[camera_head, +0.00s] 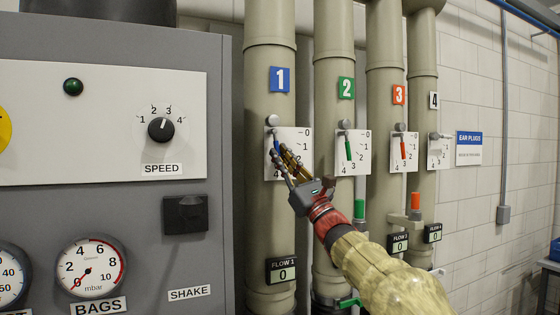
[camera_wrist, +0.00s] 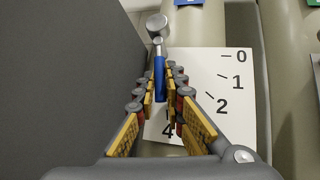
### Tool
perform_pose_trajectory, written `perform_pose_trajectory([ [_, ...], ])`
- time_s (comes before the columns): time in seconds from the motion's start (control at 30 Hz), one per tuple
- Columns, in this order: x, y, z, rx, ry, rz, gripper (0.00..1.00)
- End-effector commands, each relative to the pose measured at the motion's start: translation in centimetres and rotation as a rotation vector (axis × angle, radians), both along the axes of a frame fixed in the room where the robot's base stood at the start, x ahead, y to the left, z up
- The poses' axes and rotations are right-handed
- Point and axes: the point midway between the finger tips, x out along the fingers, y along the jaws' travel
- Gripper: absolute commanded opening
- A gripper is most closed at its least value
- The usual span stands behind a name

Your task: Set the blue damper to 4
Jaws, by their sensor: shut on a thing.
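In the wrist view, the blue handle (camera_wrist: 159,76) lies between the fingers of my gripper (camera_wrist: 159,88) and points down, close to the direction of the 4.
A grey control cabinet (camera_head: 225,180) stands close on the left. The green damper (camera_head: 348,150), orange damper (camera_head: 403,150) and another grey one are on pipes to the right. The FLOW 1 display (camera_head: 282,270) below reads 0.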

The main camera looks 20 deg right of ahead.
Motion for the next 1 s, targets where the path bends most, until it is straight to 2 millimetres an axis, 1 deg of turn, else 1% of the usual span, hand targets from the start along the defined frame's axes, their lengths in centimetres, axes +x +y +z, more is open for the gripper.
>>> perform_pose_trajectory([
  [0.3, 0.1, 0.03, -0.18, 0.002, 0.003, 0.002, 0.0],
  [0.33, 0.1, 0.03, -0.18, 0.002, 0.003, 0.002, 0.12],
  [0.63, 0.04, 0.04, -0.07, 0.001, 0.001, 0.001, 0.29],
  [0.9, -0.01, 0.02, -0.05, 0.001, 0.0, 0.001, 0.29],
  [1.0, -0.3, -0.1, -0.31, 0.001, 0.0, 0.001, 0.29],
])
